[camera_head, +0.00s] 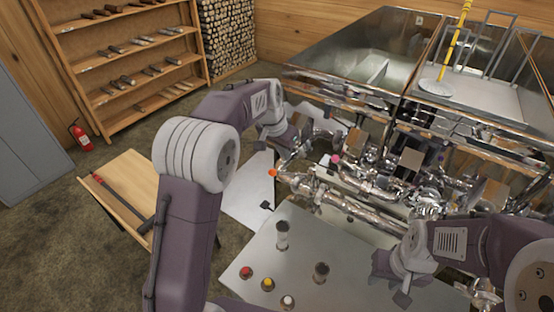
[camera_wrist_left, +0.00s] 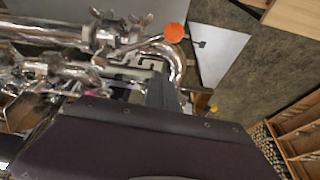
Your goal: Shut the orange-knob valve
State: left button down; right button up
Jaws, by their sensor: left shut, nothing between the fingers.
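The orange knob (camera_head: 273,173) sits at the left end of a shiny pipe run at the front of the evaporator. In the left wrist view the orange knob (camera_wrist_left: 174,32) is at the top centre, on a lever beside a bent chrome pipe (camera_wrist_left: 178,68). My left gripper (camera_head: 302,138) is above and behind the knob in the head view, apart from it, shut and empty. Its dark finger (camera_wrist_left: 162,92) shows in the left wrist view. My right gripper (camera_head: 400,285) is over the front right of the grey table, away from the knob; its fingers are unclear.
Other pipes and valves crowd around, including a magenta knob (camera_head: 335,159). The grey table (camera_head: 330,245) holds jars and red, yellow and white capped bottles. A wooden bench (camera_head: 130,185) with a red-handled tool stands left. Metal pans (camera_head: 375,65) stand at the back.

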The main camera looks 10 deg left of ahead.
pick_arm(q)
jog(key=s, duration=0.1)
jog(key=s+a, duration=0.1)
jog(key=s+f, duration=0.1)
jog(key=shift+s+a+p, duration=0.3)
jog(key=shift+p, duration=0.05)
jog(key=shift+w, duration=0.1)
